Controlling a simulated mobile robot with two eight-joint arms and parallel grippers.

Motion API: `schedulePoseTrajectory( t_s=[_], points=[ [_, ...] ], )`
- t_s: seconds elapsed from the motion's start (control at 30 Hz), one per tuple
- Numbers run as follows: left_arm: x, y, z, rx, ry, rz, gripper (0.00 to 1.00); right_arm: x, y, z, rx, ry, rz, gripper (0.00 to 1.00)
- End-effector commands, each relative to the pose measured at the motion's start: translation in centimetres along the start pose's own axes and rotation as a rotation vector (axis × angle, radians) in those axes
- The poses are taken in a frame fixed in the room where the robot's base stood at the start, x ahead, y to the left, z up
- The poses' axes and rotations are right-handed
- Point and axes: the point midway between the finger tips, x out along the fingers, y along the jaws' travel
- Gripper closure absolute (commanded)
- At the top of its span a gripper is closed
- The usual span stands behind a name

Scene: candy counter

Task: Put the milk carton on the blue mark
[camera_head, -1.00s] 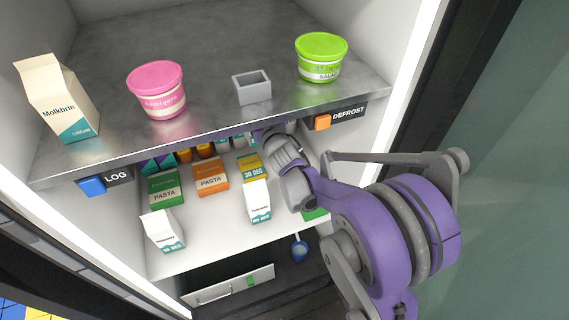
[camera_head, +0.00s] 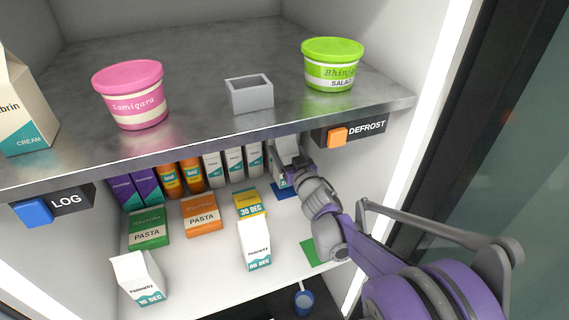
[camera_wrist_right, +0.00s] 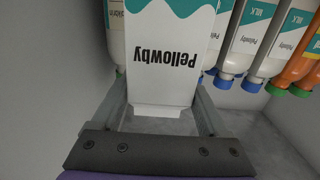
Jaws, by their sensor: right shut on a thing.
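A white and teal milk carton marked Pellowby (camera_wrist_right: 163,50) fills the middle of the right wrist view, its print upside down there. My right gripper (camera_wrist_right: 160,100) is shut on it, one finger along each side. In the head view my right gripper (camera_head: 284,172) is at the right of the lower shelf, under the upper shelf's edge, and mostly hides the carton. The blue mark (camera_head: 286,192) shows partly on the lower shelf just below the gripper. I cannot tell whether the carton touches the shelf. My left gripper is not in view.
Two other white cartons stand on the lower shelf, one near the middle (camera_head: 255,245) and one at front left (camera_head: 138,278). Several bottles line the back. A green mark (camera_head: 312,253) lies right of the middle carton. The upper shelf edge (camera_head: 230,137) hangs above.

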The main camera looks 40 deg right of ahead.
Motion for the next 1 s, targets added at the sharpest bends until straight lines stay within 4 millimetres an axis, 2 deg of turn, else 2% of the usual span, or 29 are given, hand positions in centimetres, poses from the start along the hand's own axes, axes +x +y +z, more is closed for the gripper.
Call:
schedulePoseTrajectory(
  t_s=[0.23,0.67,0.7,0.8,1.0],
  points=[
    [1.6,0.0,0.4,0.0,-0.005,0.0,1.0,0.1,0.0,3.3,0.001,0.0,-0.001,1.0],
    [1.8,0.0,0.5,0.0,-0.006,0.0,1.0,0.0,0.0,3.9,0.001,0.001,-0.001,1.0],
    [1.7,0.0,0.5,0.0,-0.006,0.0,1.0,0.0,0.0,3.9,0.001,0.0,0.0,0.17],
    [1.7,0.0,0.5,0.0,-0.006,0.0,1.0,0.0,0.0,3.8,0.001,0.0,0.0,0.0],
    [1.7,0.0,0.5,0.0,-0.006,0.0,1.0,0.0,0.0,3.8,0.001,0.0,0.0,0.0]
  ],
)
